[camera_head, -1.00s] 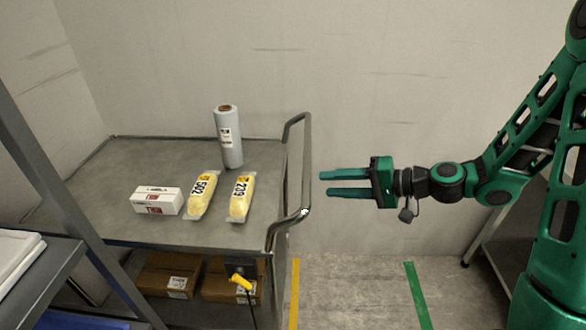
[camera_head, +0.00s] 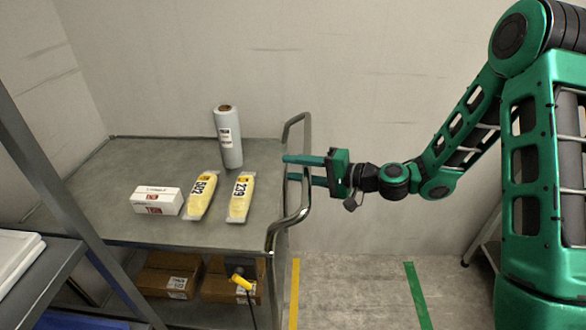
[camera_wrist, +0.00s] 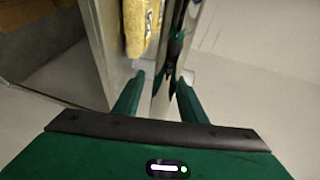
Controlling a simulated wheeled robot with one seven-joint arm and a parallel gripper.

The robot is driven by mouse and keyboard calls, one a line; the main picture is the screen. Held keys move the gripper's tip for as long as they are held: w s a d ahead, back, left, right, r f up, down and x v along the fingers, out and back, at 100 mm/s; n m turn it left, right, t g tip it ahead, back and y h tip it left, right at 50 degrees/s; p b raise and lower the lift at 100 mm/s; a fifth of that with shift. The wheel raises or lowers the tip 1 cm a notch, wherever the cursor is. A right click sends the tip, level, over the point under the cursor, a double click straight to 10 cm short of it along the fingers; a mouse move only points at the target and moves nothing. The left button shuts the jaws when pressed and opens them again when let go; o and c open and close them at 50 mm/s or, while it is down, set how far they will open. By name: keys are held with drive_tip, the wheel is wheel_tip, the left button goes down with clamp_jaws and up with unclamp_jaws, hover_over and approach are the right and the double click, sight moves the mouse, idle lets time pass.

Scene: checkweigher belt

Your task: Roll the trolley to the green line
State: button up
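The trolley (camera_head: 120,235) is a grey metal cart with a tubular push handle (camera_head: 304,150) on its right side. My gripper (camera_head: 302,171) is at the handle, with its two green fingers open and reaching across the rail. In the wrist view the fingers (camera_wrist: 158,98) are apart, with the rail running between them; I cannot tell whether either touches it. The green line (camera_head: 417,295) is on the floor to the right of the trolley. A yellow line (camera_head: 295,290) lies on the floor beside the trolley's right edge.
On the trolley top are a white box (camera_head: 156,200), two yellow packs (camera_head: 201,196) (camera_head: 240,198) and an upright grey roll (camera_head: 228,138). Cartons (camera_head: 168,275) sit on its lower shelf. A rack post (camera_head: 60,190) stands at left. The floor between the lines is clear.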

drive_tip(key=shift+w+a, duration=0.2)
drive_tip(key=shift+a, duration=0.2)
clamp_jaws()
drive_tip(key=shift+f, duration=0.1)
drive_tip(key=shift+d, duration=0.15)
